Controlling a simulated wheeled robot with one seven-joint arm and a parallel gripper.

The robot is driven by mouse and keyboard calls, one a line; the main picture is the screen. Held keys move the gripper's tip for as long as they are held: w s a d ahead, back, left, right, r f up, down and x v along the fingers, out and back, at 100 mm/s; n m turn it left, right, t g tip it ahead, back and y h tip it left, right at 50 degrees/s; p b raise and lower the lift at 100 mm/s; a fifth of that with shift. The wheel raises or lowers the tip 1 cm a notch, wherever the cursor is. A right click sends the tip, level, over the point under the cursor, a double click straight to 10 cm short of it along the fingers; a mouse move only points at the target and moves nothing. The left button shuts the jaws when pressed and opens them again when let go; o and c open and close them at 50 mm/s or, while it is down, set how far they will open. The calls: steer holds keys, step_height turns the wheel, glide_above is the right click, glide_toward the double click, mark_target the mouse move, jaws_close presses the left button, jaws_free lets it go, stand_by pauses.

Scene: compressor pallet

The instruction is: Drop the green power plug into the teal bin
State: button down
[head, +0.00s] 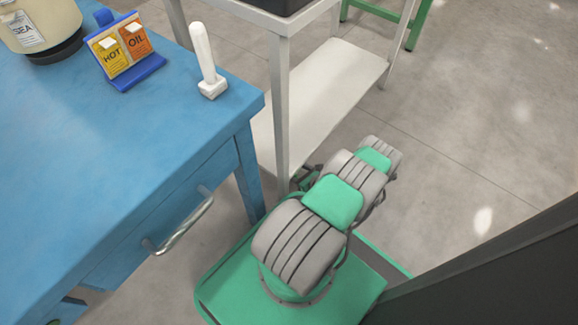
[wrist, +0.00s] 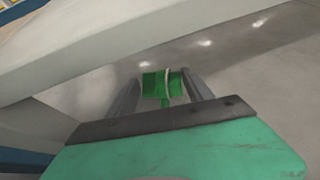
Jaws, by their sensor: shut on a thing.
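My gripper (wrist: 160,79) is shut on the green power plug (wrist: 163,88) in the wrist view. The plug is a small bright green block with a pale curved strip across it, held between the two grey fingers. Bare floor shows beyond it. A pale beam crosses the wrist view just above the fingers; I cannot tell whether it touches them. In the head view my arm's grey and green links reach down beside the white rack, and I cannot make out the fingers or the plug clearly. No teal bin can be made out in either view.
A blue table (head: 130,145) with a drawer handle fills the left. It bears a blue card stand (head: 128,55), a white-handled tool (head: 206,62) and a labelled jar (head: 40,25). The white rack (head: 335,85) stands beside it. The floor (head: 475,120) at right is clear.

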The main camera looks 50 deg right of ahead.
steer(key=p+v, duration=0.3)
steer(key=v, duration=0.8)
steer(key=shift+r, duration=0.3)
steer(key=shift+s, duration=0.15)
